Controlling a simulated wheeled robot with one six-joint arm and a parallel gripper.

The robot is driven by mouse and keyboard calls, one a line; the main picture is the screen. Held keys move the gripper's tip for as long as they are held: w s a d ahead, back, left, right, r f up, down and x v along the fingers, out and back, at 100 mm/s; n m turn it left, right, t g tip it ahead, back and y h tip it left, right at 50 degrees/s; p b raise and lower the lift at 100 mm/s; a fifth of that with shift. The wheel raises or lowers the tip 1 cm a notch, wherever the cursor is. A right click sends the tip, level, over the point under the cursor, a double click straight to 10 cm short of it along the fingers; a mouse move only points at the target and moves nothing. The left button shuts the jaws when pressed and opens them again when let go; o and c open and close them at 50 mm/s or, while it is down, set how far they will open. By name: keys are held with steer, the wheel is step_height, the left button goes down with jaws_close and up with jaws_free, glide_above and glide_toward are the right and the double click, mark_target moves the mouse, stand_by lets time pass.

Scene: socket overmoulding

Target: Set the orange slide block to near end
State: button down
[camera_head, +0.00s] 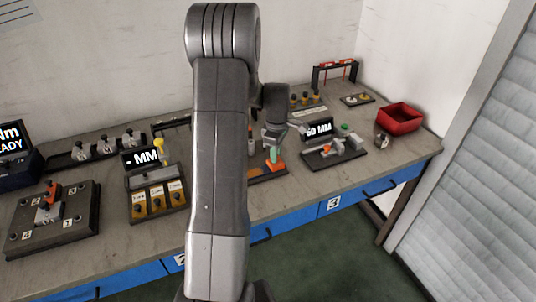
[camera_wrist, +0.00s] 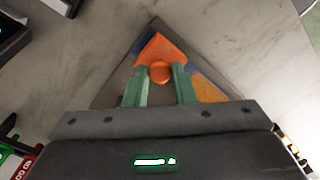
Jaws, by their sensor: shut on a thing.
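The orange slide block (camera_wrist: 158,50) lies between my gripper's green fingers in the wrist view, with a round orange knob on its top. In the head view the orange slide block (camera_head: 275,166) sits on a dark base with orange-brown strips (camera_head: 262,174), right of my arm. My gripper (camera_wrist: 161,84) is shut on the block's knob. In the head view my gripper (camera_head: 273,153) points down onto the block from above. My arm hides the left part of the base, so the block's place along its full length cannot be told there.
A gauge with a "60 MM" display (camera_head: 319,129) and its dark base (camera_head: 335,153) stand close to the right. A red bin (camera_head: 400,118) and a metal cup (camera_head: 381,140) are farther right. A fixture with yellow blocks (camera_head: 157,198) stands left of my arm.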

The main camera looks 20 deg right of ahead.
steer(key=shift+d+r, duration=0.1)
steer(key=shift+d, duration=0.1)
steer(key=c, duration=1.6)
jaws_free()
steer(key=o, duration=0.4)
steer(key=shift+d, duration=0.15)
step_height(320, 180, up, 14)
steer(key=shift+b, duration=0.45)
steer(key=shift+f, duration=0.25)
steer(key=f, duration=0.7)
steer(key=f+p, duration=0.1)
steer(key=f, duration=0.5)
steer(key=shift+a+f, duration=0.2)
steer(key=shift+f, duration=0.2)
steer(key=shift+a, duration=0.25)
